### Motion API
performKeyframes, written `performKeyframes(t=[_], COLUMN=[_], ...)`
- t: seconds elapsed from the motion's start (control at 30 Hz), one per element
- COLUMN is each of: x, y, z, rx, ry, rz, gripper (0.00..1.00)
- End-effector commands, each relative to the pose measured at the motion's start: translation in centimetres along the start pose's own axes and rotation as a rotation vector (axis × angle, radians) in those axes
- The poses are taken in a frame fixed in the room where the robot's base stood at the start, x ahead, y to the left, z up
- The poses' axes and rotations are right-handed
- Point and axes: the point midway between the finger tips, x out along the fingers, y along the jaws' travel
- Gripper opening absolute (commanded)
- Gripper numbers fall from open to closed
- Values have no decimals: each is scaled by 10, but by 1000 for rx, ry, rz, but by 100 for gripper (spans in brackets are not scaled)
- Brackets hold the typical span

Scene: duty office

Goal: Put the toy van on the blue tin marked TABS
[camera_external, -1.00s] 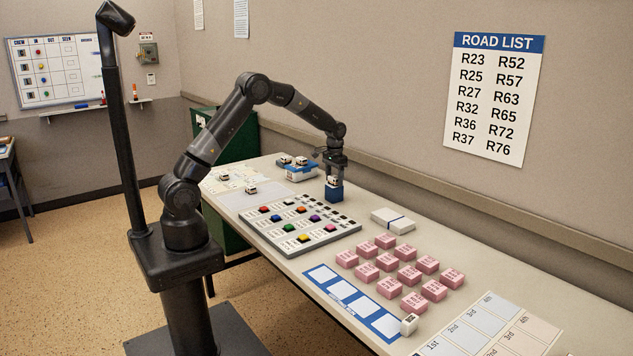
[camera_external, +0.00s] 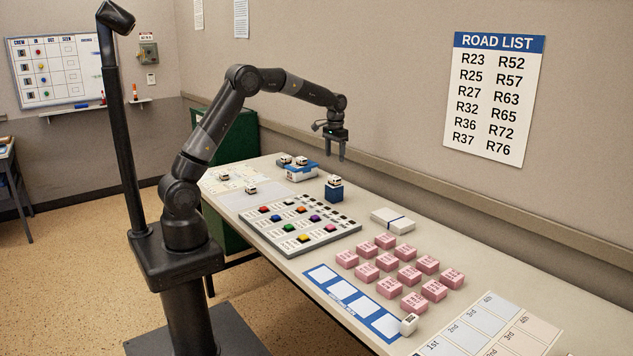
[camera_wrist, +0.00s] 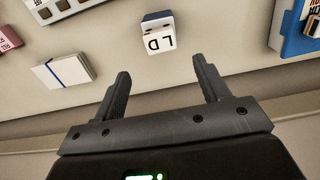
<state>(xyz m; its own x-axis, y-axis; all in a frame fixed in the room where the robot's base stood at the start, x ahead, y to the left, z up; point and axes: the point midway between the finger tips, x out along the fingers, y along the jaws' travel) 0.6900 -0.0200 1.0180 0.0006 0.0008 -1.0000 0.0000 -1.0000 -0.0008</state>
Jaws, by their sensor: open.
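A small white toy van (camera_external: 334,181) sits on top of a blue tin (camera_external: 334,194) near the back of the table. The tin's marking is not readable. My gripper (camera_external: 335,157) is open and empty, pointing down above the van and apart from it. In the wrist view the fingers (camera_wrist: 162,67) stand spread, with nothing between them.
A blue and white box (camera_external: 302,173) with small vans on it stands left of the tin. Another van (camera_external: 251,189) is farther left. A button board (camera_external: 300,225), a banded white stack (camera_external: 393,220) and several pink blocks (camera_external: 387,265) lie nearer. A wall runs behind the table.

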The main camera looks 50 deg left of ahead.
Motion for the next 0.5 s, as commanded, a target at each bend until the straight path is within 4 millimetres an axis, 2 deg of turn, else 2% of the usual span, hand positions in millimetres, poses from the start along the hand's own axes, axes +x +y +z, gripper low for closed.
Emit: performKeyframes(t=[0.17,0.27,0.37,0.5], x=[-16,-31,-55,-88], y=[0,-1,-3,-7], z=[3,14,36,79], rx=[0,0,0,-1], ry=[5,22,55,109], rz=[0,1,2,3], gripper=[68,68,68,68])
